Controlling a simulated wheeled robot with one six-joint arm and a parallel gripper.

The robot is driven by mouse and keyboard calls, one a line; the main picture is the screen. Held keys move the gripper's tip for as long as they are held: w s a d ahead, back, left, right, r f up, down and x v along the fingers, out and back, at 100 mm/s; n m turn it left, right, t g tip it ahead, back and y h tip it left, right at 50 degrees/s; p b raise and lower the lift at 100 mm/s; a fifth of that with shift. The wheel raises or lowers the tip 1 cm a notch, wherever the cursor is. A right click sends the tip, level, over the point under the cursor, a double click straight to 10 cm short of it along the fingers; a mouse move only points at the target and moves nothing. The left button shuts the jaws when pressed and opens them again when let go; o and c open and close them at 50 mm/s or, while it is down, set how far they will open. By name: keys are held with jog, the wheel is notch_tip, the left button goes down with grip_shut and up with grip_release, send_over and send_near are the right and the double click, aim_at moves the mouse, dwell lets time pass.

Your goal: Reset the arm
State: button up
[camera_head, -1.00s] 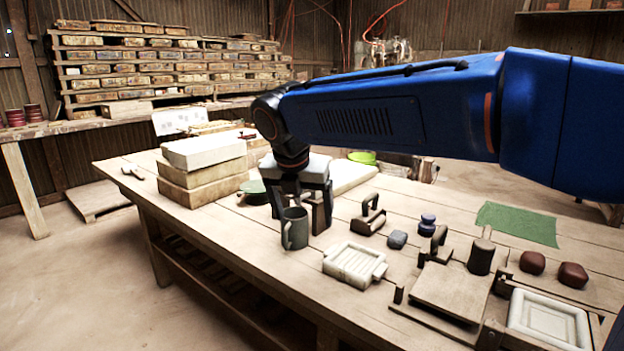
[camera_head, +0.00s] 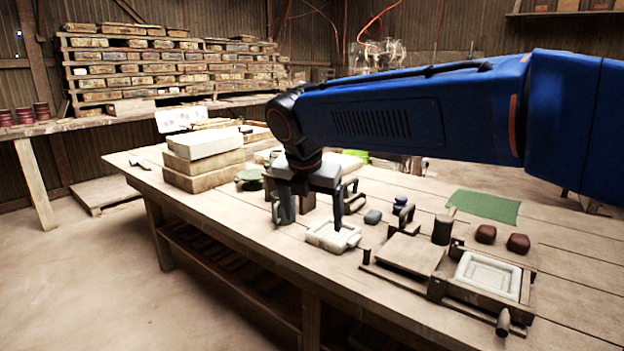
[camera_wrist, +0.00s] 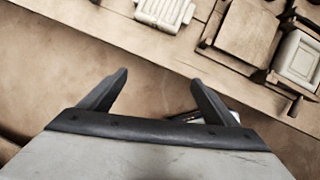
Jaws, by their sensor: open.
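My blue arm reaches in from the right of the head view, and my gripper (camera_head: 308,218) hangs at its end, pointing down at the front part of the wooden table (camera_head: 240,222). In the head view one finger overlaps the dark mug (camera_head: 284,206) and the other overlaps the white ribbed tray (camera_head: 326,236). In the wrist view my gripper (camera_wrist: 158,84) has its two fingers spread wide with nothing between them.
A tile press (camera_head: 412,254) with a white mould (camera_head: 487,274) stands at the table's front right. Two dark red lumps (camera_head: 518,243) and a green cloth (camera_head: 484,206) lie behind it. Stacked blocks (camera_head: 204,165) stand at the left. The table's front left is clear.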

jog(key=s+d+f+m, duration=0.3)
jog(key=s+d+m, duration=0.3)
jog(key=d+m, duration=0.3)
jog(key=s+d+f+m, duration=0.2)
jog(key=s+d+m, duration=0.4)
jog(key=d, duration=0.5)
jog(key=s+d+f+m, duration=0.4)
jog(key=s+f+m, duration=0.1)
jog(key=m, duration=0.3)
jog(key=s+d+f+m+y, duration=0.1)
jog(key=s+d+f+m, duration=0.4)
jog(key=s+m, duration=0.3)
jog(key=shift+s+f+t, duration=0.15)
jog(key=shift+f+t, duration=0.15)
jog(key=shift+f, duration=0.3)
